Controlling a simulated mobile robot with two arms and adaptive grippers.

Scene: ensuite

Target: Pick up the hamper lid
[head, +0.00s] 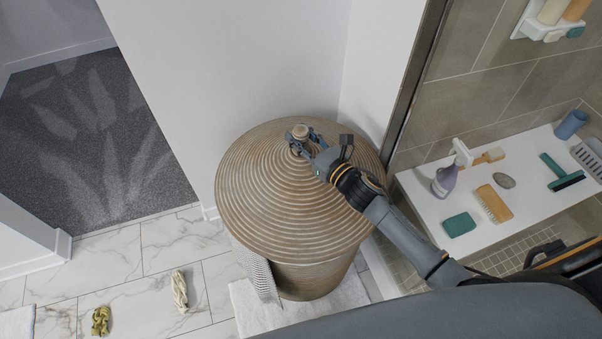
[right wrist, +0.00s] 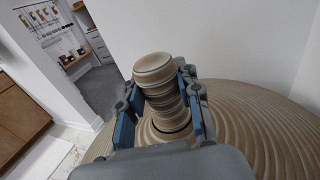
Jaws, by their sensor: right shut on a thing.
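The hamper lid (head: 262,205) is a wide, round, ribbed brown disc with a knob (head: 300,131) at its centre. It sits over the round brown hamper (head: 312,279) and looks level. Whether there is a gap between lid and hamper is hidden by the lid's wide rim. My right gripper (head: 301,140) is shut on the knob. In the right wrist view the blue-padded fingers stand on both sides of the knob (right wrist: 155,72), with the lid's ribbed top (right wrist: 255,118) behind. My left gripper is not in view.
White walls (head: 235,60) stand close behind the lid. A shower bench (head: 445,214) at the right holds a spray bottle (head: 445,181), brushes and a sponge. A striped towel (head: 259,275) hangs beside the hamper. Small crumpled items (head: 179,291) lie on the marble floor.

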